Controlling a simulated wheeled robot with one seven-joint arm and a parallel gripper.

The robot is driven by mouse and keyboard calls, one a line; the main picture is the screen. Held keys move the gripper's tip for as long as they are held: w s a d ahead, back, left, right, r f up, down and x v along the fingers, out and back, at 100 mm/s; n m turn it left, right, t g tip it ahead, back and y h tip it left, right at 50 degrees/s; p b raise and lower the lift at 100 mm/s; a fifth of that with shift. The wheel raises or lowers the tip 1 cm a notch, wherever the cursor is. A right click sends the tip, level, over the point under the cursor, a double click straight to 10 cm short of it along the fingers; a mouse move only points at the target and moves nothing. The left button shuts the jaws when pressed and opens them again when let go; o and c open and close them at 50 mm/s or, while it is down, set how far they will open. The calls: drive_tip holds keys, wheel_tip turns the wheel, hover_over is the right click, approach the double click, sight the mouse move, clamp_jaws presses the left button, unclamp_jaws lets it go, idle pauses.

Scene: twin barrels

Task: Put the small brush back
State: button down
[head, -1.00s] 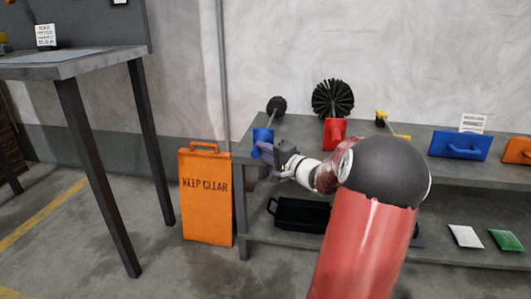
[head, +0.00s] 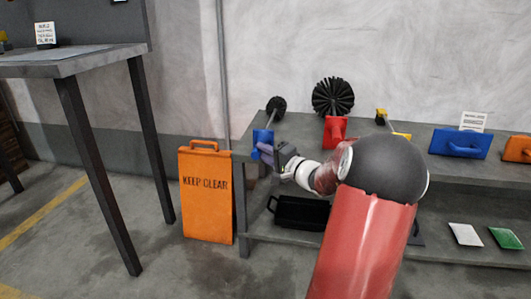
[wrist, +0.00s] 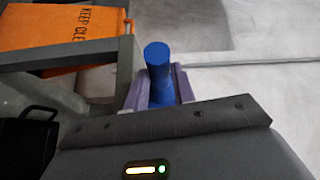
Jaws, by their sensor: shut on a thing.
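A brush with a small round black head (head: 276,106), a thin rod and a blue handle (head: 263,138) is at the left end of the shelf top in the head view. My gripper (head: 266,152) is at the shelf's front left edge, its purple fingers by the blue handle. In the wrist view the round end of the blue handle (wrist: 158,55) stands up between the two purple fingers (wrist: 158,92), which are shut on it. The handle's lower part is hidden by my gripper. I cannot tell whether the brush rests on the shelf.
A large black brush (head: 333,97) with a red handle (head: 334,130) is to the right, then a yellow-handled tool (head: 381,117). Blue (head: 459,144) and orange (head: 517,149) bins stand farther right. A black tray (head: 300,213) is below. An orange KEEP CLEAR sign (head: 206,215) stands at left.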

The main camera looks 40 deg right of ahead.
drive_tip(key=shift+f, duration=0.1)
drive_tip(key=c, duration=1.1)
unclamp_jaws()
drive_tip(key=shift+f, duration=0.1)
drive_tip(key=s, duration=0.5)
drive_tip(key=s+d, duration=0.1)
drive_tip(key=s, duration=0.1)
drive_tip(key=shift+s, duration=0.4)
